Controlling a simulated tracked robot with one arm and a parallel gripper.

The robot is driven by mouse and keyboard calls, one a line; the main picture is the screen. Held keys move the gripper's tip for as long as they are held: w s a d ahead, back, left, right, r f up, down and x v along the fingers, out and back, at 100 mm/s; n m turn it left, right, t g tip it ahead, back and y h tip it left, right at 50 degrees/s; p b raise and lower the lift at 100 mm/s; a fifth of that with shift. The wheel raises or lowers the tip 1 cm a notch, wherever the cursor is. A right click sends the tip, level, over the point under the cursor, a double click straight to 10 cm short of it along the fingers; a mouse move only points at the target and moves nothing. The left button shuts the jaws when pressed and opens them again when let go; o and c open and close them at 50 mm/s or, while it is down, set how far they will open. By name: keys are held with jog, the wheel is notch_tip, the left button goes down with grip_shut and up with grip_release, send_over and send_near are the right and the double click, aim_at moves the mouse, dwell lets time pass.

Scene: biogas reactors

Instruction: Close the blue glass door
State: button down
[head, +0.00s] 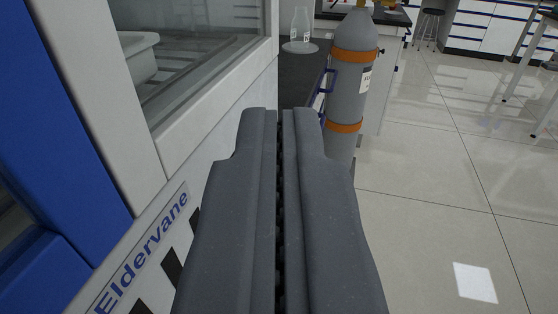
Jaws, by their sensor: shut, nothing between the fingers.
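My gripper (278,115) is shut and empty, pointing forward along the side of a white cabinet. A blue frame (62,120) at the left edge of the head view looks like part of the blue glass door. A small dark pane (10,218) shows inside it at the far left. Most of the door is cut off by the picture edge, so I cannot tell how far it stands open. My gripper is to the right of the blue frame and apart from it in the picture. No handle of the door shows.
The white cabinet (200,135) has a window and an "Eldervane" label (143,245). A grey gas cylinder (345,95) with orange bands stands ahead, by a dark counter (298,85) with a glass flask (301,30). Open tiled floor (440,180) lies to the right.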

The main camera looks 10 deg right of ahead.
jog(key=shift+w, duration=0.15)
jog(key=shift+w+a+n+y+b, duration=0.5)
jog(key=shift+w+a+y, duration=0.2)
jog(key=shift+w+a, duration=0.2)
jog(key=shift+w+a, duration=0.1)
jog(key=shift+a, duration=0.05)
dwell(0.6)
jog(key=shift+b, duration=0.3)
